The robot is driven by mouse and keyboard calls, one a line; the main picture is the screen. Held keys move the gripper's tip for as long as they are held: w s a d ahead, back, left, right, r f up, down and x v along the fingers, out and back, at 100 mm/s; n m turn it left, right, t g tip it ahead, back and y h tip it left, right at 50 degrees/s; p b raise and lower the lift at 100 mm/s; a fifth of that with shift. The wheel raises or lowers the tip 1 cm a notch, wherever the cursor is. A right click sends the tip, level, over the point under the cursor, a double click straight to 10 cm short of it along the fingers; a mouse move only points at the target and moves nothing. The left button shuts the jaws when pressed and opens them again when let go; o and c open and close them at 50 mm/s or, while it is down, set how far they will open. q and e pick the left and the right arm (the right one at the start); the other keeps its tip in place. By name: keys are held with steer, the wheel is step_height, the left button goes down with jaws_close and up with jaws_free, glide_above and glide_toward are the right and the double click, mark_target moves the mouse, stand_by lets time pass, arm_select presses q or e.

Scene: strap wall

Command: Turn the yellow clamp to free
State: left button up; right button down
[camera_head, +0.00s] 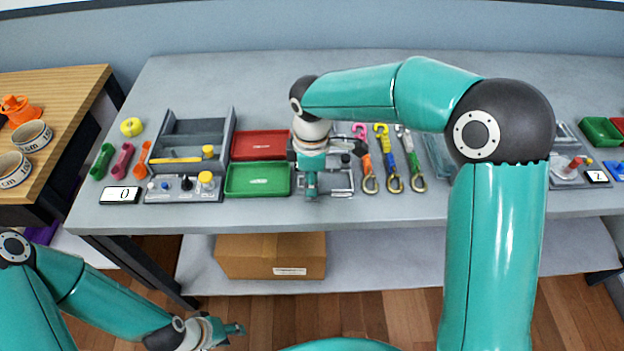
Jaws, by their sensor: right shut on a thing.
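My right gripper (311,192) points down over a small grey fixture (340,185) in the middle of the bench. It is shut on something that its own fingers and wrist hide. Yellow parts show on the left: a knob (205,178) on a control panel, and a bar (176,160) with a knob (208,150) in a grey open box. I cannot tell which yellow part is the clamp, or its turn position. My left gripper (236,329) hangs low in front of the bench, away from everything on it; its jaw opening is unclear.
A red tray (259,145) and a green tray (258,180) lie left of the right gripper. Straps with hooks (388,160) lie to its right. A cardboard box (270,257) sits on the lower shelf. A wooden table (62,95) stands at the left.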

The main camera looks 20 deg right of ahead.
steer(key=m+b, duration=0.1)
steer(key=m, duration=0.3)
steer(key=m+b, duration=0.1)
steer(key=m, duration=0.3)
steer(key=shift+w+m, duration=0.1)
steer(key=shift+m, duration=0.3)
steer(key=m+b, duration=0.1)
steer(key=m, duration=0.3)
steer(key=shift+r+m+b, duration=0.1)
steer(key=shift+m+b, duration=0.3)
steer(key=shift+m, duration=1.8)
steer(key=c, duration=0.9)
jaws_free()
step_height(320, 180, up, 12)
steer(key=shift+f, duration=0.1)
